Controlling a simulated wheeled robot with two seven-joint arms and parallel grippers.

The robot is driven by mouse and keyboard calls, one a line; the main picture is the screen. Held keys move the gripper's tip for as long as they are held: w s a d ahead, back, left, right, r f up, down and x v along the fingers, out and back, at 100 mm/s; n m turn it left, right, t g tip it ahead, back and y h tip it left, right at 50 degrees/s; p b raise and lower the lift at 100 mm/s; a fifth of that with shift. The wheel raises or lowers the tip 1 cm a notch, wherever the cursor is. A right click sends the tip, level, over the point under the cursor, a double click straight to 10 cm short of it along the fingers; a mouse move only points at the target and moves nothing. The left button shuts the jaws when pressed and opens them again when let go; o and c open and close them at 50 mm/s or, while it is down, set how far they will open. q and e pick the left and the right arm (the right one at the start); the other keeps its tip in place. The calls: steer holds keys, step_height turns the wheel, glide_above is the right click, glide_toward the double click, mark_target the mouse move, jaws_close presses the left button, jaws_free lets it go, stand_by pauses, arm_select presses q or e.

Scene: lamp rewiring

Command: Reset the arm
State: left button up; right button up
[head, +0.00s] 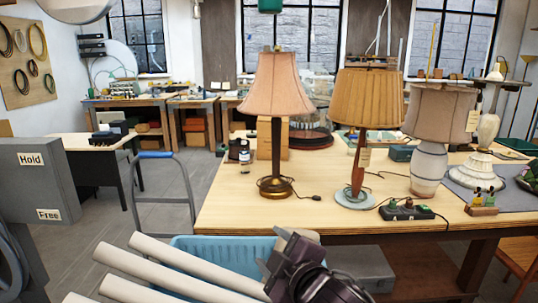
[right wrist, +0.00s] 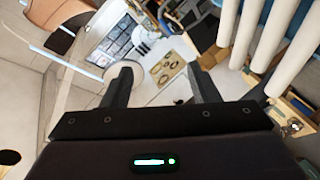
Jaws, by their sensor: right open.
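My right gripper (head: 288,250) is at the bottom centre of the head view, low in front of the wooden table (head: 235,215). In the right wrist view its two dark fingers (right wrist: 158,78) stand wide apart with nothing between them. The floor and a wall board with rings show blurred and tilted far beyond them. My left gripper is not in the head view.
Several pale tubes (head: 185,265) slant beside my right gripper, near a blue bin (head: 205,245). A grey box (head: 35,180) labelled Hold and Free stands at left. A pink-shaded lamp (head: 278,85), other lamps and a power strip (head: 405,211) are on the table.

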steer(key=s+d+f+m+g+h, duration=0.25)
steer(key=s+d+f+m, duration=0.2)
steer(key=f, duration=0.35)
steer(key=s+d+f+m+g+h, duration=0.2)
steer(key=s+d+f+m+g, duration=0.15)
steer(key=d+f, duration=0.4)
steer(key=s+d+f+m+g+h, duration=0.1)
steer(key=s+d+f+m+g, duration=0.15)
steer(key=s+f, duration=0.35)
steer(key=s+d+f+m+g+h, duration=0.1)
steer(key=s+d+f+m+g, duration=0.2)
steer(key=s, duration=0.6)
steer(key=s+d+f+x, duration=0.1)
steer(key=s+x, duration=0.2)
steer(key=x, duration=1.2)
steer(key=s+d+x, duration=0.1)
steer(key=s+x, duration=0.2)
steer(key=x, duration=1.1)
steer(key=s+d+f+g, duration=0.1)
steer(key=s+d+f, duration=0.2)
steer(key=s+f, duration=1.7)
steer(key=shift+s+d+f, duration=0.2)
steer(key=shift+s+f, duration=0.05)
steer(key=shift+s, duration=0.15)
steer(key=shift+g, duration=0.25)
steer(key=shift+c, duration=0.3)
